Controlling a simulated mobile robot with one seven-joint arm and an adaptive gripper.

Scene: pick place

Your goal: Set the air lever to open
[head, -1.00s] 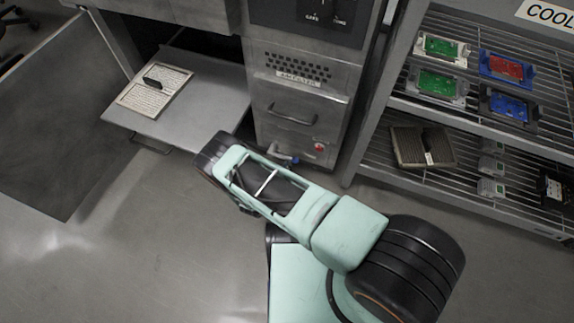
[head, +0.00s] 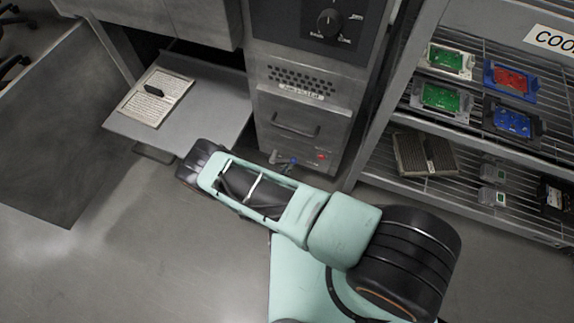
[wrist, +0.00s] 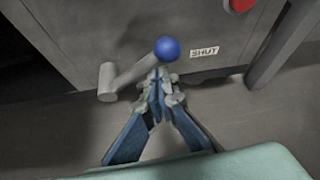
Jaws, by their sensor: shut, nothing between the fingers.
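The air lever is a grey arm (wrist: 135,73) with a blue ball knob (wrist: 167,49) at its end, on the metal cabinet front in the wrist view. It runs from a round grey pivot at left up and right to the knob, beside a "SHUT" label (wrist: 204,51). My gripper (wrist: 160,82) is shut and empty. Its tips are just below the knob, close to the lever arm; I cannot tell whether they touch it. In the head view the blue knob (head: 292,161) shows low on the cabinet, just above my arm.
A red button (head: 321,156) is right of the lever on the cabinet (head: 300,100). A pulled-out shelf (head: 215,110) with a framed panel juts out at left. A wire rack (head: 400,180) with several coloured parts stands at right.

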